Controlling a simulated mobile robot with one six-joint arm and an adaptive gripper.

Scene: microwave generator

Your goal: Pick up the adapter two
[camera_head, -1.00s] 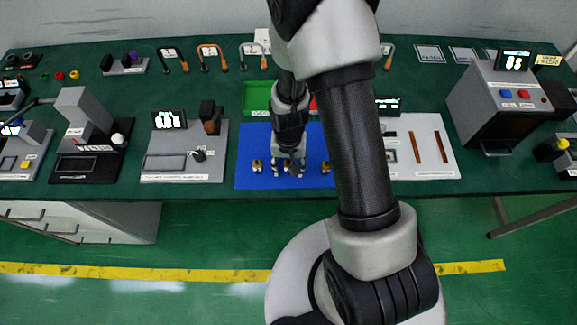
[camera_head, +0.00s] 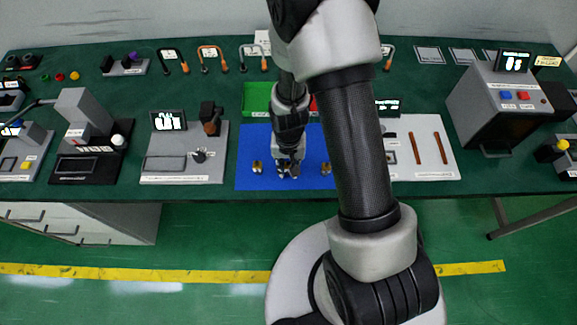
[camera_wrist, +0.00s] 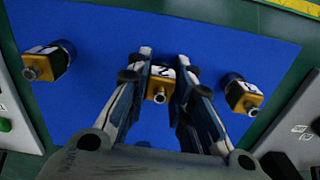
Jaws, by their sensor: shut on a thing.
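The adapter two (camera_wrist: 160,84), a small yellow block with a metal tip and a label with a 2, sits between the fingers in the wrist view. My gripper (camera_wrist: 160,92) is shut on it. In the head view my gripper (camera_head: 287,170) is low over the blue mat (camera_head: 252,146), and the held adapter is hard to make out there. I cannot tell whether it still touches the mat. Another adapter (camera_wrist: 44,62) lies to the left and one more (camera_wrist: 241,95) to the right; both are apart from my fingers.
A grey device panel (camera_head: 184,165) stands left of the mat, and a light panel with brown strips (camera_head: 428,148) stands to the right. A green tray (camera_head: 257,98) lies behind the mat. The front edge of the mat is clear.

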